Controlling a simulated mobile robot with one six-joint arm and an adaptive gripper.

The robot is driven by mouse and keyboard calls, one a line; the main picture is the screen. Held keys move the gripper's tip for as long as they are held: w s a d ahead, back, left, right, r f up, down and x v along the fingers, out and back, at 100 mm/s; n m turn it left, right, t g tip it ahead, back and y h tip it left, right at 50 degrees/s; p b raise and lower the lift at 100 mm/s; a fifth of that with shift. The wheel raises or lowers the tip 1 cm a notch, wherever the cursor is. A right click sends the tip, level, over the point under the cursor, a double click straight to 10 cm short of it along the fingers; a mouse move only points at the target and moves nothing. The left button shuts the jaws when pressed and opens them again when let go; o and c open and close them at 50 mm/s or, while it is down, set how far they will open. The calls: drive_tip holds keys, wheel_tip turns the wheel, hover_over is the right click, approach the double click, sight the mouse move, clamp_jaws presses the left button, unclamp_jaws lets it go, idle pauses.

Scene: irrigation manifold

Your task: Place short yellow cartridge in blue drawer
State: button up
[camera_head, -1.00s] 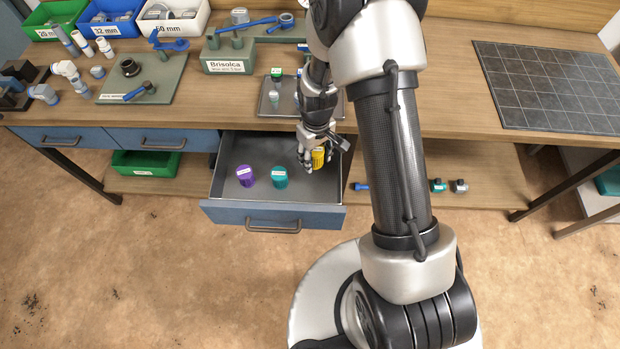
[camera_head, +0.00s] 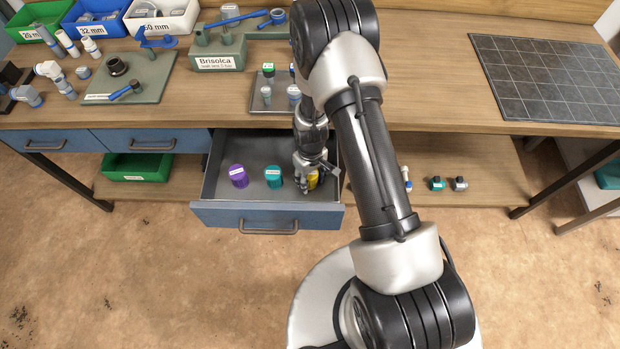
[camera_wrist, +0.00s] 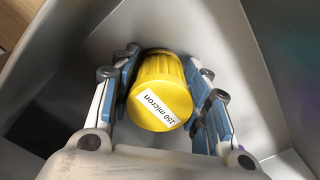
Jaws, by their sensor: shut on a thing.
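The short yellow cartridge (camera_wrist: 162,88) has a white label reading "150 micron". In the wrist view it sits between the two fingers of my gripper (camera_wrist: 165,95), which is shut on it. In the head view the yellow cartridge (camera_head: 313,181) is partly hidden by my gripper (camera_head: 308,176). The blue drawer (camera_head: 219,212) is open, with a grey inside. My gripper is down inside its right part, close to the drawer floor; whether the cartridge touches the floor I cannot tell.
A purple cartridge (camera_head: 238,176) and a teal cartridge (camera_head: 273,177) stand in the drawer left of my gripper. A small grey tray (camera_head: 262,100) with fittings lies on the bench above. A green bin (camera_head: 137,166) and several fittings (camera_head: 437,184) are on the lower shelf.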

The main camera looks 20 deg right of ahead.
drive_tip(key=shift+f, duration=0.2)
drive_tip(key=o, duration=1.1)
drive_tip(key=shift+r, duration=0.1)
drive_tip(key=shift+r, duration=0.1)
